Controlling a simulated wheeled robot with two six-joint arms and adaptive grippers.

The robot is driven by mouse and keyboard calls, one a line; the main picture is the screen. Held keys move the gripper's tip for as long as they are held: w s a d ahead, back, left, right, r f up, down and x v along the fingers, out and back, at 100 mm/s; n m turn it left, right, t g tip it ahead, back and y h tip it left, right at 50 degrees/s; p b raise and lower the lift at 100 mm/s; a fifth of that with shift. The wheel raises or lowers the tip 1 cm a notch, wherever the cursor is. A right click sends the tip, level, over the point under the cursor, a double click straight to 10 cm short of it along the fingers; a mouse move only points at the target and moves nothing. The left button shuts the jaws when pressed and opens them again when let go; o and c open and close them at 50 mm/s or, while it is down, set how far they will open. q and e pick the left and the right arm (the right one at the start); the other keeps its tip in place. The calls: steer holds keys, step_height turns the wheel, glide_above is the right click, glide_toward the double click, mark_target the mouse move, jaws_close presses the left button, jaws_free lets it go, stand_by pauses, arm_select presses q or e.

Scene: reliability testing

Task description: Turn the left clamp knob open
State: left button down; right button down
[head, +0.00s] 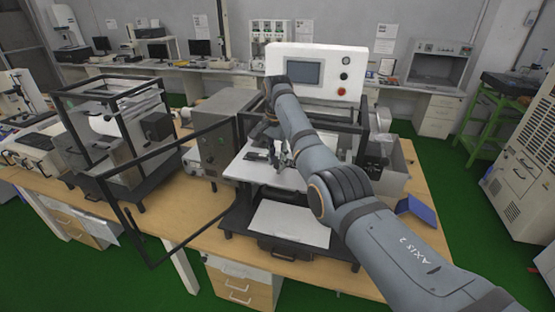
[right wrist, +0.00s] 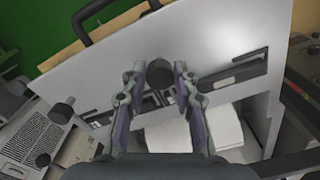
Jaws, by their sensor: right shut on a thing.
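A dark round clamp knob (right wrist: 160,78) sits between the fingertips of my right gripper (right wrist: 160,74) in the right wrist view. The fingers are closed in on it from both sides. Behind it lies a pale plate (right wrist: 105,75) with dark slotted clamp parts. In the head view my right gripper (head: 283,157) is over the white plate (head: 260,175) of the test machine, by the dark clamp parts (head: 254,156) at its left. The knob itself is too small to make out there, and my right arm covers the plate's right side. My left gripper is not in view.
The machine's white control panel (head: 316,75) stands behind my right arm. Its black-framed door (head: 150,225) swings out open at the left. A grey box with knobs (head: 205,145) is close on the left. A blue object (head: 416,210) lies at the table's right.

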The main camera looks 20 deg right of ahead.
steer(key=shift+f+n, duration=0.1)
steer(key=shift+n, duration=0.5)
steer(key=shift+s+n, duration=0.1)
steer(key=shift+n, duration=0.7)
steer(key=n, duration=0.3)
steer(key=shift+d+n, duration=0.1)
steer(key=shift+n, duration=0.2)
steer(key=n, duration=0.4)
steer(key=shift+n, duration=0.3)
steer(key=n, duration=0.3)
steer(key=shift+d, duration=0.1)
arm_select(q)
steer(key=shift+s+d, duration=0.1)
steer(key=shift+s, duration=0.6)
arm_select(e)
steer(key=shift+n, duration=2)
